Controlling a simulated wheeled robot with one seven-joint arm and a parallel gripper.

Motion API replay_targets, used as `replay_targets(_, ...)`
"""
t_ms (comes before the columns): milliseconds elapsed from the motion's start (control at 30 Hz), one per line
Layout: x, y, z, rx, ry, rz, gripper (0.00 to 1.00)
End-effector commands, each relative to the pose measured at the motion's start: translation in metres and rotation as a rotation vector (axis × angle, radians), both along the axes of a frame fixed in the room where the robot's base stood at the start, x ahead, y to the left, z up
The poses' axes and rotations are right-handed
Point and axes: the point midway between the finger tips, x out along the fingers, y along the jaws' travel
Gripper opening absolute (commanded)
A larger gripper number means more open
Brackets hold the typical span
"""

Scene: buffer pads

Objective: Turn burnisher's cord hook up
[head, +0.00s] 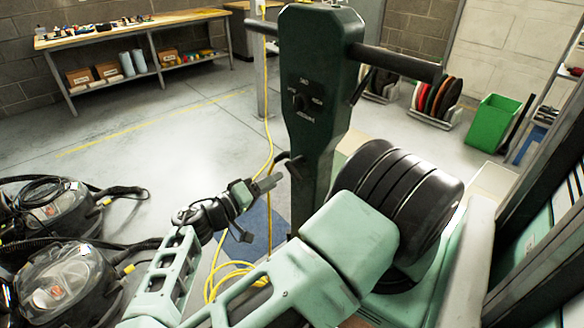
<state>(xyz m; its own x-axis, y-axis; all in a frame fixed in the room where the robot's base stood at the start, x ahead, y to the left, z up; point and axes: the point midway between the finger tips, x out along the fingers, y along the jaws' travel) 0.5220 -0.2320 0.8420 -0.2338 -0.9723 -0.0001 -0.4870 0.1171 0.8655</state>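The burnisher's dark green upright (312,90) stands in the middle, with black handlebars at its top and a control panel on its face. A small black hook (284,156) sticks out from the upright's left edge, low down; it looks like the cord hook, but which way its tip points is too small to tell. My gripper (270,183) is just below and left of this hook, pointing right towards the upright, with a small gap visible. The fingers overlap from this angle, so their opening is unclear. I see nothing held in them.
A yellow cord (266,90) hangs left of the upright and coils on the floor behind my arm. Two vacuum-like machines (62,280) stand at lower left. A workbench (130,30), pad racks (437,97) and a green bin (492,122) are farther back.

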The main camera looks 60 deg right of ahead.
Motion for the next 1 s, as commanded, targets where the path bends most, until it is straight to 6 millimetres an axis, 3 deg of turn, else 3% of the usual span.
replay_targets(100, -0.007, -0.025, 0.003, -0.004, 0.001, -0.005, 0.4)
replay_targets(333, -0.015, -0.06, 0.002, -0.002, 0.002, -0.004, 0.4)
replay_targets(500, -0.018, -0.072, 0.001, -0.001, 0.001, -0.002, 0.4)
replay_targets(800, -0.018, -0.074, 0.0, 0.0, 0.001, 0.0, 0.4)
replay_targets(833, -0.018, -0.074, 0.0, 0.0, 0.001, 0.0, 0.37)
replay_targets(967, -0.018, -0.074, 0.0, 0.0, 0.001, 0.0, 0.01)
replay_targets(1000, -0.018, -0.074, 0.0, 0.0, 0.001, 0.0, 0.0)
